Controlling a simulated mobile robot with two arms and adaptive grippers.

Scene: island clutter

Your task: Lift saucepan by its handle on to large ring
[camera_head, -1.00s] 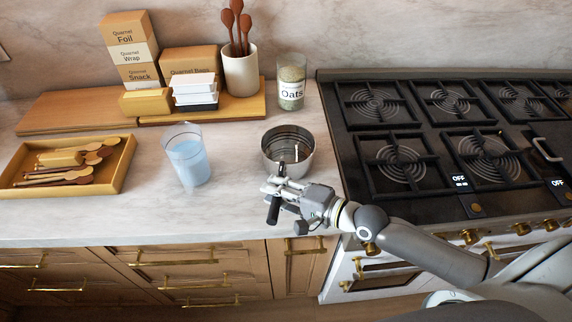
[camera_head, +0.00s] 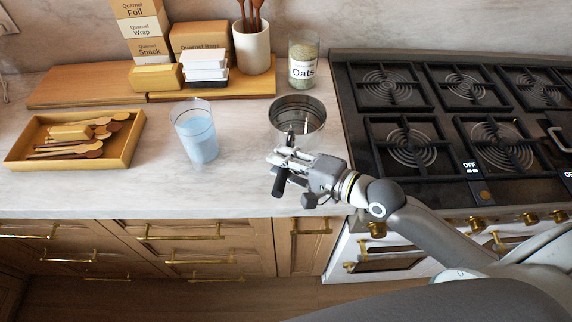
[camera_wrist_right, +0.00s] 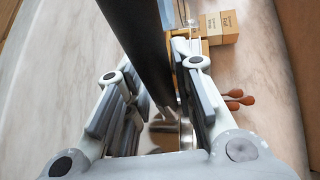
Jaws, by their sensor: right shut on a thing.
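The steel saucepan (camera_head: 298,128) is upright at the right of the worktop, just left of the hob. I cannot tell whether its base touches the worktop. Its dark handle (camera_head: 279,182) points towards the front edge. My right gripper (camera_head: 288,160) is shut on the handle. In the right wrist view the handle (camera_wrist_right: 150,45) runs between the two fingers (camera_wrist_right: 155,105), and only part of the pan shows. The hob (camera_head: 470,130) has several ringed burners, the nearest being the front left ring (camera_head: 411,146). My left gripper is out of view.
A glass of bluish liquid (camera_head: 200,140) stands left of the pan. An oats jar (camera_head: 303,60) stands behind it. A wooden tray of spoons (camera_head: 130,153) is at the far left. Boxes and a utensil pot (camera_head: 252,50) stand on a board behind.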

